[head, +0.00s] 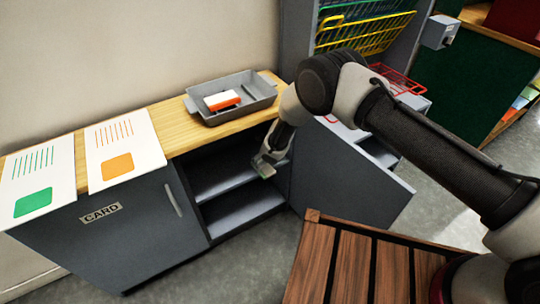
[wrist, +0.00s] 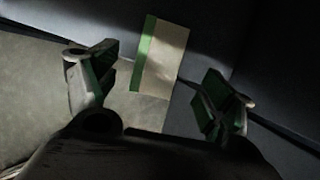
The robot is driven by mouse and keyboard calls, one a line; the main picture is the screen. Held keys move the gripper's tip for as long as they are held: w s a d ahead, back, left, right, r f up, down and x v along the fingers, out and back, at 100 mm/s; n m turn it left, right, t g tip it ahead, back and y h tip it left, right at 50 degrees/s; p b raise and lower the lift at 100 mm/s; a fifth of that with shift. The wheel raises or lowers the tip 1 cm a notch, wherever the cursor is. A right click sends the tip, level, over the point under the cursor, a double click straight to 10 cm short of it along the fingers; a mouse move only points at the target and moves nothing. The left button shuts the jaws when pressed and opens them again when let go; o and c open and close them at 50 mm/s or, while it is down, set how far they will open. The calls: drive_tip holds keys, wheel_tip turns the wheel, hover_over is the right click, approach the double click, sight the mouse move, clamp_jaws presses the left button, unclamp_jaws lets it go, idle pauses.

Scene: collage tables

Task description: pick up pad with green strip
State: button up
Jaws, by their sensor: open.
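The pad with the green strip (wrist: 163,58) shows in the wrist view, pale with a green band along its left edge. It lies ahead of my gripper, roughly between the two fingers and apart from them. My gripper (wrist: 160,92) is open and empty. In the head view my gripper (head: 266,166) hangs in front of the open cabinet's shelves (head: 238,205). I cannot clearly make out the pad in the head view. What it rests on is too dark to tell.
An open cabinet door (head: 345,180) stands right of my gripper. A slatted wooden surface (head: 345,265) is in front.

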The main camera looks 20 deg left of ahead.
drive_tip(key=v, duration=0.6)
drive_tip(key=shift+d+r, duration=0.2)
drive_tip(key=shift+r, duration=0.05)
drive_tip(key=shift+s, duration=0.25)
